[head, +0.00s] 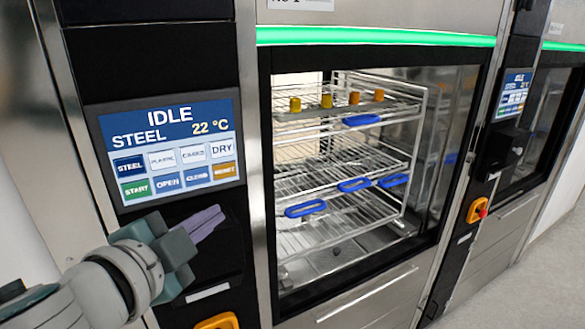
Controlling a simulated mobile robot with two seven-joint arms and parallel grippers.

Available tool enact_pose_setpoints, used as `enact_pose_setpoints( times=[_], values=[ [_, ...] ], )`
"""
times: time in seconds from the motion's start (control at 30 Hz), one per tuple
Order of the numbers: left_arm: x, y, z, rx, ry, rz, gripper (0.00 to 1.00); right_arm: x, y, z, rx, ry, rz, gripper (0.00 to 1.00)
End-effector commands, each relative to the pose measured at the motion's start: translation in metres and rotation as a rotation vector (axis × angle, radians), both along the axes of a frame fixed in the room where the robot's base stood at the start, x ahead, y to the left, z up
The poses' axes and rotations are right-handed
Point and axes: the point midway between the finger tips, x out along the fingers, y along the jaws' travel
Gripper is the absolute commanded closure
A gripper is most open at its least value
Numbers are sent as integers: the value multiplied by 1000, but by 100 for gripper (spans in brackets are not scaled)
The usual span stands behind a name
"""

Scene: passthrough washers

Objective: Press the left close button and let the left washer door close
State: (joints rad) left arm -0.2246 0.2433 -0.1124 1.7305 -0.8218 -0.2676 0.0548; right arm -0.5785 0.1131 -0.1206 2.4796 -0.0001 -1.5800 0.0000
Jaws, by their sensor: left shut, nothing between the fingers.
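The left washer's control panel (170,153) reads IDLE, STEEL and 22 °C. Its blue close button (197,176) is in the lower row, between the open button (168,181) and the orange reset button (225,171). My left gripper (220,217) is shut and empty, below the panel and apart from the close button. The left washer chamber (350,160) shows its wire rack behind the black frame. I cannot clearly tell whether a glass door covers the front. My right gripper is not in view.
The wire rack (345,157) holds small orange and yellow pieces on top and several blue-handled items. A second washer with its own panel (514,93) stands at the right. An orange switch housing (477,210) sits between them. Grey floor is clear at the lower right.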

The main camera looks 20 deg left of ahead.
Motion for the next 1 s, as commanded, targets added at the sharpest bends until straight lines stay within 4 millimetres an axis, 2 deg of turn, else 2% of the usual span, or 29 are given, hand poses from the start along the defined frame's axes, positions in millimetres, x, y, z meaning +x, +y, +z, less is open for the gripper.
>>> enact_pose_setpoints(
  times=[0.37, 0.73, 1.0],
  values=[
    [8, 9, 0, 0, 1, 1, 100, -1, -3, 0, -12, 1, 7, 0],
    [41, 49, 0, 1, 0, 4, 100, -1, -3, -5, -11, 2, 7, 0],
    [55, 65, 0, -1, 0, 3, 100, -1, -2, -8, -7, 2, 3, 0]
  ],
)
